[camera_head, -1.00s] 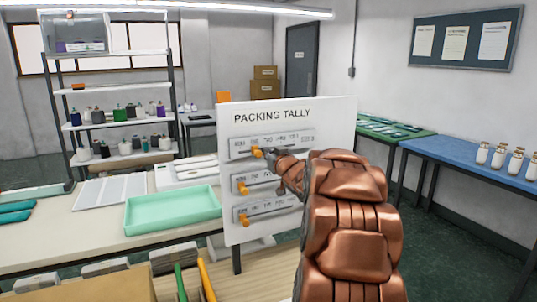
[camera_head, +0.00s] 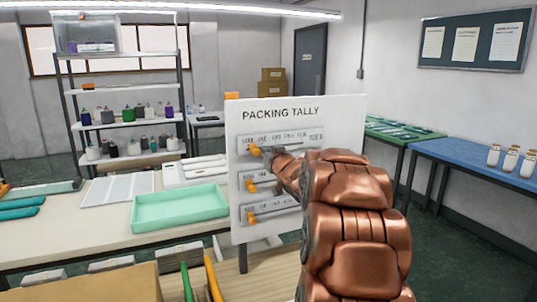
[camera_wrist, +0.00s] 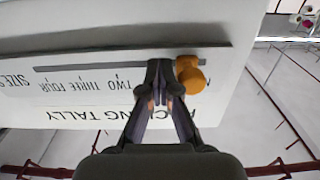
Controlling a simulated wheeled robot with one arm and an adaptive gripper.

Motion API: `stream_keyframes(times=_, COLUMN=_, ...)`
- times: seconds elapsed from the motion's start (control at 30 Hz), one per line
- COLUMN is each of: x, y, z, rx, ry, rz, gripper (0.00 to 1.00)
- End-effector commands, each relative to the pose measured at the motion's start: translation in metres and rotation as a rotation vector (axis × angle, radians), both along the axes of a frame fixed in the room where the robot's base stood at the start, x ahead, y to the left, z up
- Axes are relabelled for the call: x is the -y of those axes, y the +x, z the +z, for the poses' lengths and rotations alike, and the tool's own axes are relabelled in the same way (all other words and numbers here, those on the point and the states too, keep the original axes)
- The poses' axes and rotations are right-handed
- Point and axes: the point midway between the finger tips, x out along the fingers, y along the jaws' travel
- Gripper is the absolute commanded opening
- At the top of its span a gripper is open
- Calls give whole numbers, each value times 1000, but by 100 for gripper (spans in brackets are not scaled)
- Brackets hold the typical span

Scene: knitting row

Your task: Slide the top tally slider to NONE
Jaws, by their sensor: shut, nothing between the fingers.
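The white PACKING TALLY board (camera_head: 345,115) stands upright and has three horizontal sliders with orange knobs. The top slider's knob (camera_head: 255,150) is near the left end of its slot, close to the first label; the exact label is too small to read. In the wrist view the board is upside down and this knob (camera_wrist: 191,78) is near the slot's right end. My gripper (camera_wrist: 165,75) is shut and empty, its fingertips at the slot, beside the knob and apparently touching it. In the head view my arm hides the right part of the board and my gripper (camera_head: 268,151) shows small.
The middle knob (camera_head: 250,187) and bottom knob (camera_head: 251,218) sit at the left of their slots. A mint tray (camera_head: 180,208) lies on the bench left of the board. A blue table (camera_head: 470,160) with white bottles stands at the right.

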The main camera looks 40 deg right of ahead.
Motion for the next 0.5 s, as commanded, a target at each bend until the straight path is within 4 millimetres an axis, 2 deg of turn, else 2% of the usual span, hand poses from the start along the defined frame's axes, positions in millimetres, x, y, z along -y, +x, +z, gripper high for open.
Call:
stream_keyframes(times=0.27, x=-10, y=4, z=-1, rx=0, ry=0, rz=1, gripper=0)
stream_keyframes(times=0.5, x=-7, y=2, z=1, rx=0, ry=0, rz=0, gripper=0)
